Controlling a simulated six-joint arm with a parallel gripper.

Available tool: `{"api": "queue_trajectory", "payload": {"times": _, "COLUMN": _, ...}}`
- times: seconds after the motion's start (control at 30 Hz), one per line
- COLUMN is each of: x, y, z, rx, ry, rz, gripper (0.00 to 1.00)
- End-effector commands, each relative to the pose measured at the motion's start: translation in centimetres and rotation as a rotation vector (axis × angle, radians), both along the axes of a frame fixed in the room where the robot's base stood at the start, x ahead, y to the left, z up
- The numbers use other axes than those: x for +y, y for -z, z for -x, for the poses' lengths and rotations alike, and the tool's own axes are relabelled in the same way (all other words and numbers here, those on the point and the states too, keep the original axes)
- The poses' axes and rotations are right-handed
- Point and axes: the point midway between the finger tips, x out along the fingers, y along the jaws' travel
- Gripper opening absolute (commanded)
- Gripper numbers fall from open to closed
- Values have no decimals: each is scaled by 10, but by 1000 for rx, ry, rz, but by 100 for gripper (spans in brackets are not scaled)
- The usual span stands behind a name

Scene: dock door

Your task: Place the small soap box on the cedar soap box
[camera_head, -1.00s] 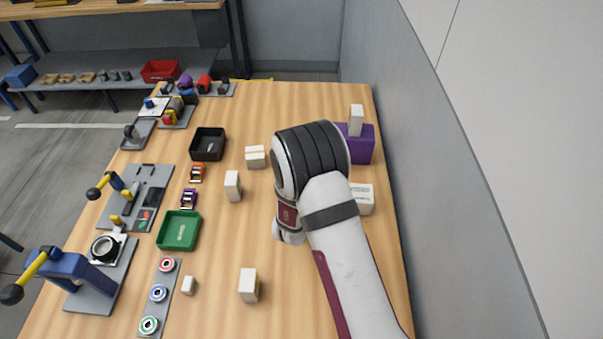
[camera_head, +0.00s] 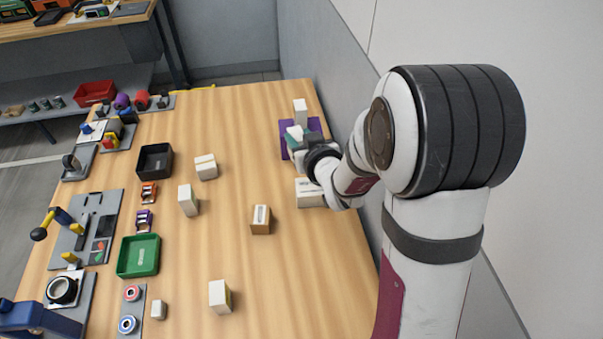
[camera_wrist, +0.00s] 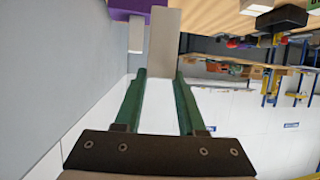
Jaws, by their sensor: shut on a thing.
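A small white box (camera_head: 159,310) stands near the front left.
A pale upright box (camera_head: 300,110) stands on or behind the purple block. A wider white box (camera_head: 308,194) lies beside my wrist. Other white boxes (camera_head: 188,201), (camera_head: 220,296) and (camera_head: 206,167) stand around. A green tray (camera_head: 139,271) and black tray (camera_head: 155,174) are at left. A wall runs along the right.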

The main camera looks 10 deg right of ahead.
Motion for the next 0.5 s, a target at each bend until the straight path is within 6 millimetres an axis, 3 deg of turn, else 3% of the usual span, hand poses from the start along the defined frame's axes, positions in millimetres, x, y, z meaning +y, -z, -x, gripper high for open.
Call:
{"api": "queue_trajectory", "payload": {"times": 0.1, "x": -6, "y": -12, "z": 9, "rx": -2, "ry": -112, "rz": 1, "gripper": 0}}
{"api": "queue_trajectory", "payload": {"times": 0.23, "x": -10, "y": -15, "z": 21, "rx": 0, "ry": -204, "rz": -1, "gripper": 0}}
{"api": "queue_trajectory", "payload": {"times": 0.5, "x": -9, "y": 39, "z": 27, "rx": 5, "ry": -240, "rz": -3, "gripper": 0}}
